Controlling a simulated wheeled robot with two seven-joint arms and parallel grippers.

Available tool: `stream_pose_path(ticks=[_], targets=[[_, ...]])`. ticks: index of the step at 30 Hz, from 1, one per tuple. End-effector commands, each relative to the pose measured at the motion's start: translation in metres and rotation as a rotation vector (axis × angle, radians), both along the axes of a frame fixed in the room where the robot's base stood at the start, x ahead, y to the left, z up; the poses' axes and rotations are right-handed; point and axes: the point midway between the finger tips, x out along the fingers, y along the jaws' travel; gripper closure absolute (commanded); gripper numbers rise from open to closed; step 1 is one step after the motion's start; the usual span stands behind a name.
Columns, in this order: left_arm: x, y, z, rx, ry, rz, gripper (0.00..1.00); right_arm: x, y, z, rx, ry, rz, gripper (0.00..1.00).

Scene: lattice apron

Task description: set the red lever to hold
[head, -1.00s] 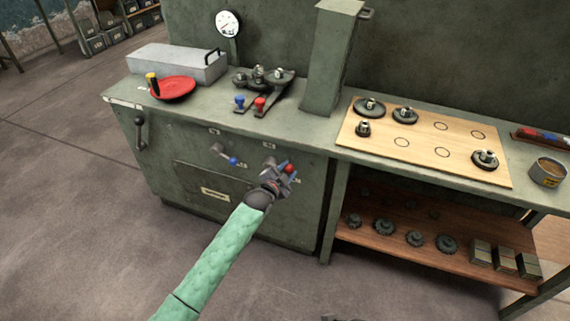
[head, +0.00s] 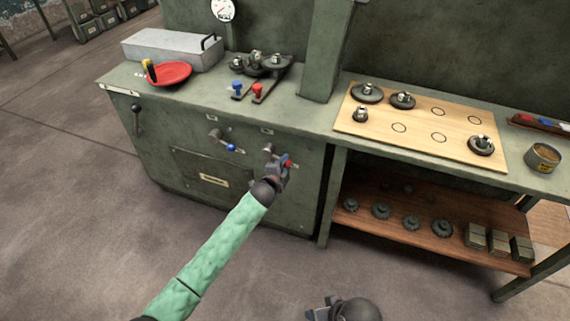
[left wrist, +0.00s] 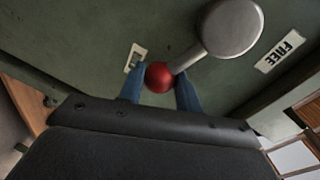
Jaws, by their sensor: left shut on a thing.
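The red lever has a round red knob (left wrist: 159,77) on a short arm from a grey hub (left wrist: 231,27) on the green cabinet front. In the left wrist view, the knob sits between the blue fingers of my left gripper (left wrist: 160,92), which is shut on it. In the head view, my left gripper (head: 286,166) partly covers the lever. My right gripper (head: 320,311) shows only partly at the bottom edge; its jaws are unclear.
A blue-knobbed lever (head: 231,147) is left of the red one on the cabinet front. A dark handle (head: 137,120) is farther left. The floor in front is clear.

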Motion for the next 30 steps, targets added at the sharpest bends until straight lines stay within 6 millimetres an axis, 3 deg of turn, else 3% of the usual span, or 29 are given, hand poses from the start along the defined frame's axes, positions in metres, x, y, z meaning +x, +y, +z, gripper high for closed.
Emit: stream_pose_path(ticks=[11,12,15,25,30], targets=[[-0.001,0.000,-0.003,0.008,0.002,0.000,1.00,0.000,0.000,0.001,0.001,-0.002,0.000,0.45],[-0.001,0.000,-0.003,0.008,0.002,0.000,0.64,0.001,0.000,0.001,0.001,-0.002,0.000,0.45],[-0.001,0.001,-0.003,0.007,0.001,0.000,0.46,0.001,0.000,0.001,0.001,-0.003,-0.001,0.45],[-0.003,0.001,-0.001,0.006,0.000,-0.001,0.46,0.002,0.000,0.001,0.001,-0.006,0.000,0.45],[-0.020,0.008,0.002,0.007,-0.002,-0.002,0.46,0.003,0.002,-0.001,0.007,-0.011,0.000,0.45]])
